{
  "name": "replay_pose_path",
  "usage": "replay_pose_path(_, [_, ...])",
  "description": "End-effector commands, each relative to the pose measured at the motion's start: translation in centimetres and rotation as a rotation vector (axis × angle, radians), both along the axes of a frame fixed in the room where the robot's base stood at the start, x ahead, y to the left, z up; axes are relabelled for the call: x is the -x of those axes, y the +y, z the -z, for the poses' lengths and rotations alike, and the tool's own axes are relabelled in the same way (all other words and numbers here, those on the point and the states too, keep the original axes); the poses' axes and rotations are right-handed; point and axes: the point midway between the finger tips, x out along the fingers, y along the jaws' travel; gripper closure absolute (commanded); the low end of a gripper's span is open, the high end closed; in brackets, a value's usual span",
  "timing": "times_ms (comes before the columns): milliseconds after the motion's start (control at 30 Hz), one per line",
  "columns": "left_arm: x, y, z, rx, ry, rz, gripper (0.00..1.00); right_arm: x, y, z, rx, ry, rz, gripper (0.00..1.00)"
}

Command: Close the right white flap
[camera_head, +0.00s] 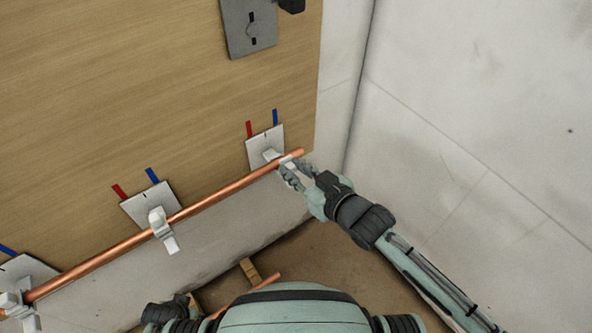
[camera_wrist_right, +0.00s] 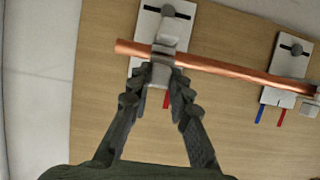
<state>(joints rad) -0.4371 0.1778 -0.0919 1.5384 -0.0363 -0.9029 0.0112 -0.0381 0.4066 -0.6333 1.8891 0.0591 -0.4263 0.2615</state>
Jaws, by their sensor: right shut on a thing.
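The right white flap (camera_head: 287,159) belongs to the rightmost clip on a white plate (camera_head: 265,146). My right gripper (camera_head: 288,172) is shut on this flap, just at the copper pipe (camera_head: 225,189). In the right wrist view the fingers (camera_wrist_right: 164,82) pinch the flap (camera_wrist_right: 163,57) from both sides, close in front of the pipe (camera_wrist_right: 225,70). The fingers partly hide the flap, so I cannot tell whether it is latched. The pipe passes through the clip, with its end sticking out a little past it.
A middle clip has its white flap (camera_head: 168,238) hanging out and down in front of the pipe. Another clip (camera_head: 14,302) is at the lower left. A wooden board (camera_head: 120,80) backs the clips; a pale wall (camera_head: 470,110) stands close on the right.

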Motion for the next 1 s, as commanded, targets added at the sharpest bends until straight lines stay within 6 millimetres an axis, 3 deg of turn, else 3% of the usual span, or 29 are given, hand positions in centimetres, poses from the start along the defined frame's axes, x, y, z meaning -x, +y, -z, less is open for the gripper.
replay_pose_path(33, [-0.1, 0.0, 0.0, 0.000, -0.001, 0.000, 0.60, -0.5, 0.2, -0.8, 0.022, 0.025, -0.001, 1.00])
replay_pose_path(400, [-0.1, 0.0, 0.0, 0.000, 0.000, 0.000, 0.60, -1.6, 1.0, -2.0, 0.215, 0.318, 0.000, 1.00])
replay_pose_path(1000, [-0.1, 0.0, -0.1, 0.000, 0.000, -0.001, 0.60, -3.7, 2.5, -2.5, 0.527, 0.789, 0.000, 1.00])
